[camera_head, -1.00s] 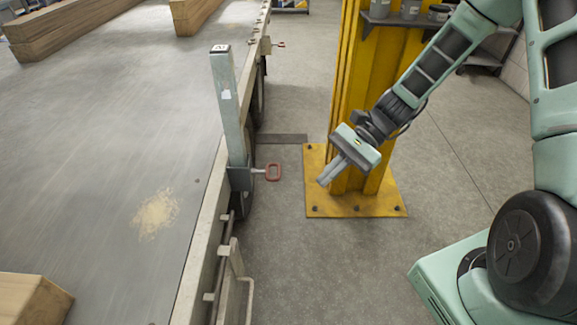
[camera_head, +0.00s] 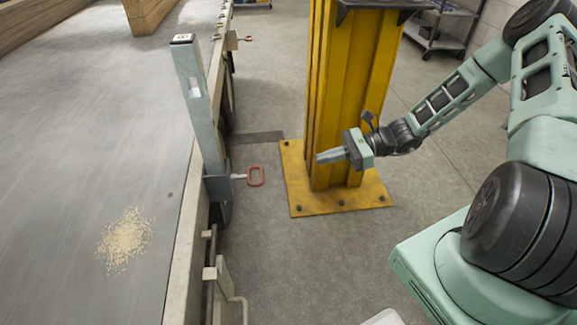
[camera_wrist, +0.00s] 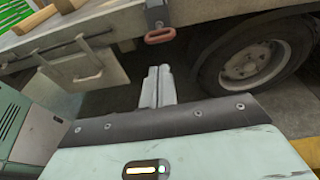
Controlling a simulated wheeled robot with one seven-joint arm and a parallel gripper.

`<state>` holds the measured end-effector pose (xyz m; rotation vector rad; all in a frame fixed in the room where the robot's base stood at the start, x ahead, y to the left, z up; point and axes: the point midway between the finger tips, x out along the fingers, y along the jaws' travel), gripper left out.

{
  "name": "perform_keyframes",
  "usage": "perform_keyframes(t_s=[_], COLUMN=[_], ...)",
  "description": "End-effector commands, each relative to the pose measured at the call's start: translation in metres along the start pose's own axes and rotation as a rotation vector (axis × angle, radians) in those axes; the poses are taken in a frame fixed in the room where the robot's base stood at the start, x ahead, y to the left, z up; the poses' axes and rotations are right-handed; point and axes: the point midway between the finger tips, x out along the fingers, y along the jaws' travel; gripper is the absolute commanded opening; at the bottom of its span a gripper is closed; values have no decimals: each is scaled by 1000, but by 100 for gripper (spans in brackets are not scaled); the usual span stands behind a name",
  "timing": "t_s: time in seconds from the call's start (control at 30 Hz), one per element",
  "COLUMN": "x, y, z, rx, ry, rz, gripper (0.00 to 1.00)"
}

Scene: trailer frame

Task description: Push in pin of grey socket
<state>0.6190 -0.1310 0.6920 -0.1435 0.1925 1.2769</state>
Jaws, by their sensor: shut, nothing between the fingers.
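The grey socket (camera_head: 218,187) sits on the side of the trailer frame, with a grey upright post (camera_head: 198,105) standing in it. Its pin has a red loop handle (camera_head: 256,176) that sticks out to the right on a short pale shaft. My gripper (camera_head: 318,157) is shut and empty, to the right of the red handle and apart from it, pointing left towards the trailer. In the wrist view my shut fingers (camera_wrist: 158,86) point up the picture, below the red handle (camera_wrist: 160,36). The socket shows there just above the handle (camera_wrist: 156,14).
A yellow column (camera_head: 350,90) on a yellow base plate stands behind my gripper. A second red-handled pin (camera_head: 245,39) is farther along the trailer edge. A trailer wheel (camera_wrist: 250,65) is right of the handle in the wrist view.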

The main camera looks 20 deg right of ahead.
Motion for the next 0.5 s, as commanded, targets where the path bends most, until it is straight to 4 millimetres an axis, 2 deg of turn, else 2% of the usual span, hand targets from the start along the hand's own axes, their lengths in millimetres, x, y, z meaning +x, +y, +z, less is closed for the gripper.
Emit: perform_keyframes(t_s=[0.17, 0.5], x=[23, 92], y=[2, 2], z=[-1, -1], rx=[1, 1], ry=[-2, -3], rz=[4, 5], gripper=[0, 0])
